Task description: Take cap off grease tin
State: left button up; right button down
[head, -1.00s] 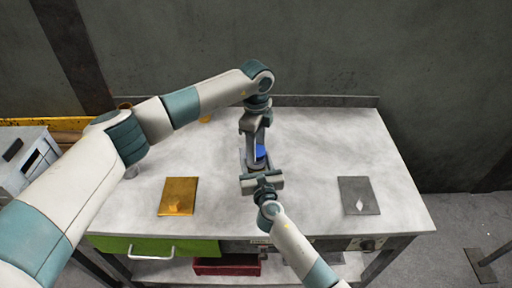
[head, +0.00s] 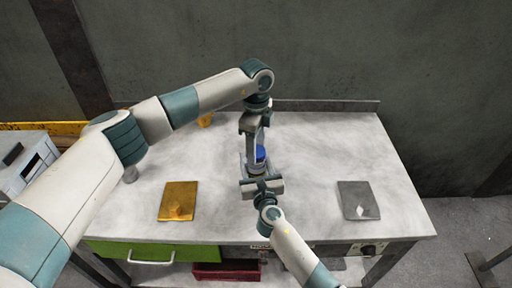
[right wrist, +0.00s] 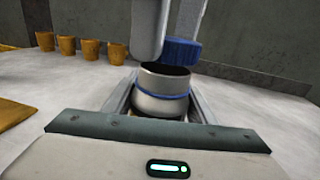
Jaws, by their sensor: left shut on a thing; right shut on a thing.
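The grease tin (right wrist: 160,92) is a silver can with a blue band, upright in the right wrist view. Its dark open mouth shows at the top. My right gripper (head: 260,170) is shut around the tin, with a finger on each side. The blue cap (right wrist: 181,52) is above the tin's far right rim, clear of most of the mouth. My left gripper (right wrist: 172,35) comes down from above and is shut on the cap. In the head view the cap (head: 260,153) shows between the two grippers, and the tin is mostly hidden.
A brass-coloured plate (head: 178,200) lies left on the grey table (head: 310,150), and a grey plate (head: 358,200) lies right. Several orange cups (right wrist: 90,49) stand in a row behind. The table's right side is mostly clear.

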aim_at(258, 174)
pick_arm(q)
jog(key=shift+r, duration=1.95)
pick_arm(e)
jog(key=c, duration=0.7)
grip_release()
pick_arm(q)
jog(key=shift+f, duration=0.1)
pick_arm(e)
jog(key=s, duration=0.4)
jog(key=s+d, duration=0.1)
jog(key=s, duration=0.3)
jog(key=s+d, duration=0.1)
jog(key=s, duration=0.2)
jog(key=shift+s+d, duration=0.2)
jog(key=shift+s, duration=0.2)
